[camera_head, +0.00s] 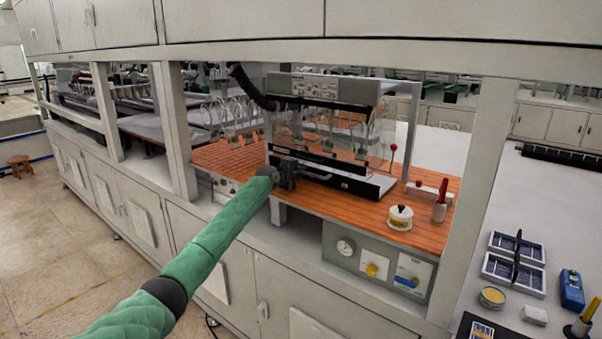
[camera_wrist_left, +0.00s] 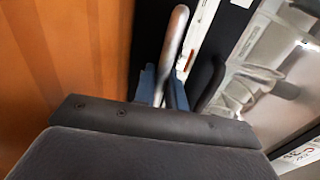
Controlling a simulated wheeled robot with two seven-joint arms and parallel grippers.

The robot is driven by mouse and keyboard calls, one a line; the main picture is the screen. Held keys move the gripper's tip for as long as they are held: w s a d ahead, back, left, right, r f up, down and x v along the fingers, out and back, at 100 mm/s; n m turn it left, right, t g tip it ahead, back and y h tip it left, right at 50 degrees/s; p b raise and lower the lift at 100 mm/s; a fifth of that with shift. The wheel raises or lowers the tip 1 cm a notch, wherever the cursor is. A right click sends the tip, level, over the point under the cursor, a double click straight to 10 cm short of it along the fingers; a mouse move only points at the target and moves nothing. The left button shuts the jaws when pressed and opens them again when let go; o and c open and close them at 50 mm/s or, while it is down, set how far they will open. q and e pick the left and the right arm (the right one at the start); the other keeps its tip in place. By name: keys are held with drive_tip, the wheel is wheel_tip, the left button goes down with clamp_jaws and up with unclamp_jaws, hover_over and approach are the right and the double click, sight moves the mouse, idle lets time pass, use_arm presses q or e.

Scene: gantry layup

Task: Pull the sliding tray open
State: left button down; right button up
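The sliding tray (camera_head: 376,185), a flat slab with a pale top and dark front edge, sits low in the bench machine (camera_head: 318,95). How far out it stands is hard to judge. My left gripper (camera_head: 287,178) is at the tray's left front end, low over the orange bench top. In the left wrist view a bright metal bar handle (camera_wrist_left: 174,45) rises between the fingers, with blue-grey finger parts close around its lower end. Whether the fingers press on it is hidden by the gripper body. My right gripper is in neither view.
On the orange bench top (camera_head: 420,232) stand a white round pot (camera_head: 400,217) and a red-topped cylinder (camera_head: 440,205). A control panel (camera_head: 378,262) is below the front edge. Upright posts (camera_head: 478,190) flank the opening. Open floor (camera_head: 60,250) lies at left.

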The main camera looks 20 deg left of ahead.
use_arm(q)
drive_tip(key=shift+f, duration=0.1)
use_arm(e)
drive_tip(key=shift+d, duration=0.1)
